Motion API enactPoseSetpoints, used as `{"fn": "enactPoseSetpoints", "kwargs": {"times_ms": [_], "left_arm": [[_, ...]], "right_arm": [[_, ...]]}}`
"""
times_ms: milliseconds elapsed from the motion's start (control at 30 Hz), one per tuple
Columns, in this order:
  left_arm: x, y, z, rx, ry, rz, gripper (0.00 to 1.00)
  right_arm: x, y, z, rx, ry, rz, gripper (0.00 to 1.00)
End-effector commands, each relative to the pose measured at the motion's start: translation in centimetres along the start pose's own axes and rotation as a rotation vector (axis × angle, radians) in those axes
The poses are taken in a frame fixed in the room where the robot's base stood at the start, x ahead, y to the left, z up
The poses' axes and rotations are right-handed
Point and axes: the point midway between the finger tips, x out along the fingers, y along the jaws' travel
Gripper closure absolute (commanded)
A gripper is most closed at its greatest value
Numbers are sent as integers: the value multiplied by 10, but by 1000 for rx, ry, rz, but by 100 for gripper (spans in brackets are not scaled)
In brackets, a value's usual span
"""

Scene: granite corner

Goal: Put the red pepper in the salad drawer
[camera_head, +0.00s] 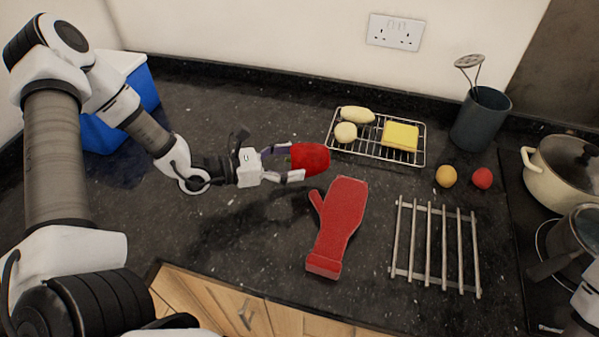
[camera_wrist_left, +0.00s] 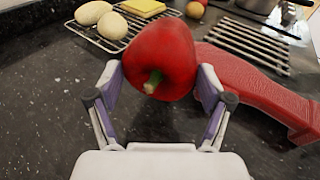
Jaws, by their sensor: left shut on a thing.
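The red pepper (camera_head: 310,158) is between the fingers of my left gripper (camera_head: 296,162), which is shut on it. It is held above the dark counter, with the gripper's shadow below and to the left. In the left wrist view the pepper (camera_wrist_left: 161,58) has its green stem facing the camera, with a finger on each side. A blue and white box (camera_head: 150,84) stands at the back left, partly hidden by my left arm. I cannot tell whether it is the salad drawer. My right gripper is not in view.
A red oven mitt (camera_head: 340,220) lies just right of the gripper. Behind are a wire rack (camera_head: 378,157) with bread rolls and a yellow sponge, and a utensil pot (camera_head: 481,118). A slatted trivet (camera_head: 436,245), two small fruits and pans are at right. Counter left of the gripper is clear.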

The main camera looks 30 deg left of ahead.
Motion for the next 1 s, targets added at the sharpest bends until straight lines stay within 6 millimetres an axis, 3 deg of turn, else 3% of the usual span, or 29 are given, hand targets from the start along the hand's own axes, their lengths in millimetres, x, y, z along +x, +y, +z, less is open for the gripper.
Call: {"fn": "enactPoseSetpoints", "kwargs": {"times_ms": [33,167,567,600,633,1000], "left_arm": [[2,0,-13,0,6,-2,64],[5,1,-31,1,4,-2,64],[6,2,-37,0,0,0,64],[6,2,-36,0,0,0,10],[6,2,-35,0,0,0,0],[5,2,-33,0,1,0,0]], "right_arm": [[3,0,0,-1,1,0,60],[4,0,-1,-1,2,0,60],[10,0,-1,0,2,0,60],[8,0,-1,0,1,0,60],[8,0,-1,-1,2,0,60],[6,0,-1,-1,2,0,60]]}}
